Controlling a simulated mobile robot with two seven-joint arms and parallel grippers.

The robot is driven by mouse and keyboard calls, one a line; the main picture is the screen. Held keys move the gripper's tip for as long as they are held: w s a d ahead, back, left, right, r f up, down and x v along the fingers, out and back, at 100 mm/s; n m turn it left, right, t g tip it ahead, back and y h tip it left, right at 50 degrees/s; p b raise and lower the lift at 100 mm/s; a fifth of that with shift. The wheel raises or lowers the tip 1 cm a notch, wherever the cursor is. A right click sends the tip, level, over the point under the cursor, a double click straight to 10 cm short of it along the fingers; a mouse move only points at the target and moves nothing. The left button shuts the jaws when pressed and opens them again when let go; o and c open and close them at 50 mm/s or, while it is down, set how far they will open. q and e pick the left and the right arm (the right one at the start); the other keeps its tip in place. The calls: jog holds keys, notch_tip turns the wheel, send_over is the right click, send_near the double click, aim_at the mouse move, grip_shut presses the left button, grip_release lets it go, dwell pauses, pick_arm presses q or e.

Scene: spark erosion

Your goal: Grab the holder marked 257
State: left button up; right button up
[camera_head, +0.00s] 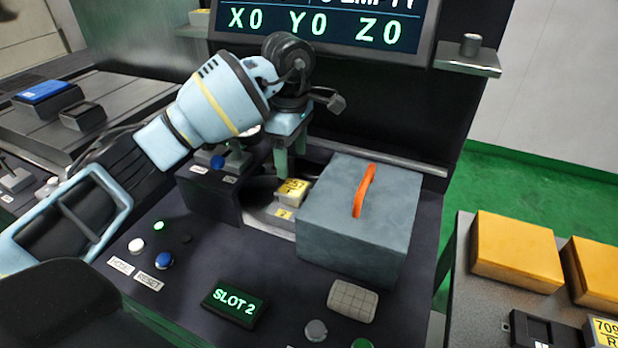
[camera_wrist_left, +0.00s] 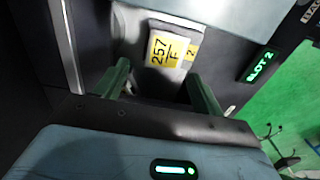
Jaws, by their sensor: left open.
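The holder marked 257 (camera_head: 293,188) carries a yellow label and sits in a recess of the dark machine console, just left of a grey box. In the left wrist view the holder (camera_wrist_left: 168,52) lies just beyond and between the fingertips, its yellow label reading 257. My left gripper (camera_head: 290,162) points down above the holder, its two green fingers apart. In the left wrist view my left gripper (camera_wrist_left: 158,72) is open and empty. The lower part of the holder is hidden in the recess. My right gripper is not seen.
The grey box (camera_head: 345,235) with an orange handle (camera_head: 364,190) stands close at the right. A dark block (camera_head: 208,190) borders the recess at the left. A SLOT 2 display (camera_head: 235,303) is in front. A side table holds yellow blocks (camera_head: 517,250).

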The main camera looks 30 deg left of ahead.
aim_at(293, 187)
pick_arm(q)
jog(key=shift+r, duration=0.1)
jog(key=shift+s+r, duration=0.1)
jog(key=shift+s, duration=0.2)
jog(key=shift+s+f, duration=0.15)
jog(key=shift+f, duration=0.2)
notch_tip(293, 187, down, 2)
jog(key=shift+d+f, duration=0.1)
jog(key=shift+f, duration=0.25)
notch_tip(293, 187, down, 4)
jog(key=shift+d+f+p, duration=0.15)
jog(key=shift+p, duration=0.25)
jog(key=c, duration=1.1)
jog(key=shift+c, duration=0.7)
jog(key=shift+r, duration=0.55)
notch_tip(293, 187, up, 8)
jog(key=shift+f, duration=0.1)
jog(key=shift+r, duration=0.6)
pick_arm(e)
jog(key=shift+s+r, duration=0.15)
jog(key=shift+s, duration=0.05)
